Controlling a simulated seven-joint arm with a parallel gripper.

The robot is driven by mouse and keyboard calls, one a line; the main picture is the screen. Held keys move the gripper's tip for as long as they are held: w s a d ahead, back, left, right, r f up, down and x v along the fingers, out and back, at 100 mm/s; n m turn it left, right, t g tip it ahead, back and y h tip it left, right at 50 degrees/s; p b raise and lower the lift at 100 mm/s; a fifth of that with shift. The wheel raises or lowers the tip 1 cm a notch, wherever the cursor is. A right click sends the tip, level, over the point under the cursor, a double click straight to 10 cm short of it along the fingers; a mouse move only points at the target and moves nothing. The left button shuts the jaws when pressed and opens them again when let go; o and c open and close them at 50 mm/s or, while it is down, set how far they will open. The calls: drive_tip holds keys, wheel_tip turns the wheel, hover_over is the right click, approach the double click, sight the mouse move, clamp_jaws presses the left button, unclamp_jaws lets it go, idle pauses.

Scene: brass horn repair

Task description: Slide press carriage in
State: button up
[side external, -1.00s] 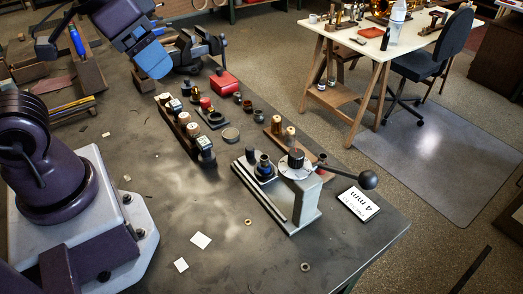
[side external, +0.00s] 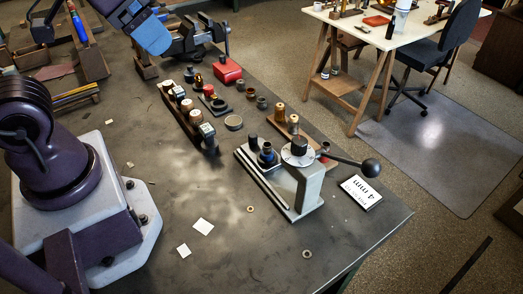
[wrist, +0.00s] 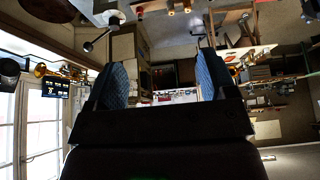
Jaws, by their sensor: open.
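The press (side external: 308,185) is a grey frame with a round dial on top and a lever ending in a black ball knob (side external: 371,167). It stands near the table's front right. Its carriage (side external: 252,160) sits on the base to the left of the upright, carrying a dark knob (side external: 252,143) and a blue cup with a ring on it (side external: 267,156). My gripper (wrist: 160,78) is open and empty in the wrist view, its two blue-padded fingers wide apart. In the side view only a blue part of my gripper (side external: 152,34) shows at the top, high and well away from the press.
A red box (side external: 227,72) and a dark vise (side external: 195,38) are farther back. A "4 mm" card (side external: 361,192) lies right of the press. The table's front is mostly clear.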

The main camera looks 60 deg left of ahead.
drive_tip(key=shift+c, duration=0.4)
drive_tip(key=shift+f, duration=0.1)
drive_tip(key=c, duration=0.3)
drive_tip(key=shift+w+f+g, duration=0.3)
drive_tip(key=shift+f+g, duration=0.05)
drive_tip(key=shift+f, duration=0.2)
drive_tip(key=shift+w+f+g, duration=0.3)
drive_tip(key=shift+f+g, duration=0.05)
drive_tip(key=shift+f, duration=0.15)
drive_tip(key=c, duration=0.5)
drive_tip(key=shift+o, duration=0.2)
drive_tip(key=m+g, duration=0.3)
drive_tip(key=g, duration=0.1)
approach(254, 135)
wheel_tip(254, 135, down, 10)
drive_tip(key=shift+w+f, duration=0.1)
drive_tip(key=shift+f, duration=0.1)
drive_tip(key=shift+c, duration=0.2)
